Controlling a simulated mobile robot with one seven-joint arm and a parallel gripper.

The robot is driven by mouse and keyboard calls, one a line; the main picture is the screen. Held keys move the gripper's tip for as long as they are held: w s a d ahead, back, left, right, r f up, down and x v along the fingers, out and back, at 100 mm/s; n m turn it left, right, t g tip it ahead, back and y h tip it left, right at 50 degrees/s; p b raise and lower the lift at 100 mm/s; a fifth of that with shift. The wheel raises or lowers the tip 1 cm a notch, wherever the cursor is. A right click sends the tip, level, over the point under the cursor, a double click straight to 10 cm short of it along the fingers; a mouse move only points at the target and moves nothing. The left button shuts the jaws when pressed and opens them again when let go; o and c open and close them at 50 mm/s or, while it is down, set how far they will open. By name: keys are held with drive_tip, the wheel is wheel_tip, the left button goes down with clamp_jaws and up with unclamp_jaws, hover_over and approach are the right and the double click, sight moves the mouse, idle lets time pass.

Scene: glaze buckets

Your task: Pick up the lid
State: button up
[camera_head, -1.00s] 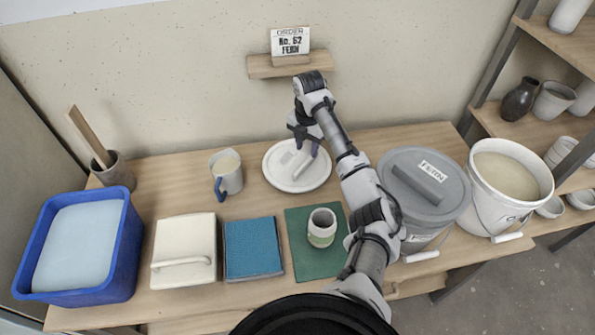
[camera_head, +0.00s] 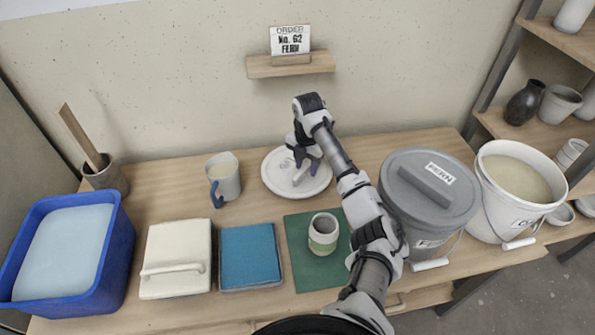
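A round white lid (camera_head: 276,182) with a bar handle (camera_head: 301,174) lies flat at the back middle of the wooden table. My gripper (camera_head: 306,165) points down over the lid, with its dark fingers at the handle. The fingers look a little apart, but I cannot tell whether they grip the handle. The arm comes in from the lower right. A grey lid (camera_head: 408,185) with a dark bar handle and a "FERN" label sits on the grey bucket (camera_head: 422,229).
An open white bucket (camera_head: 489,213) stands right of the grey one. A mug (camera_head: 226,181) stands left of the white lid. A cup (camera_head: 323,237) stands on a green mat (camera_head: 300,266) in front. A blue tub (camera_head: 107,270) is far left. An order card (camera_head: 290,41) is on the wall shelf.

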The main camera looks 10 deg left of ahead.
drive_tip(key=shift+f, duration=0.25)
idle(0.4)
clamp_jaws()
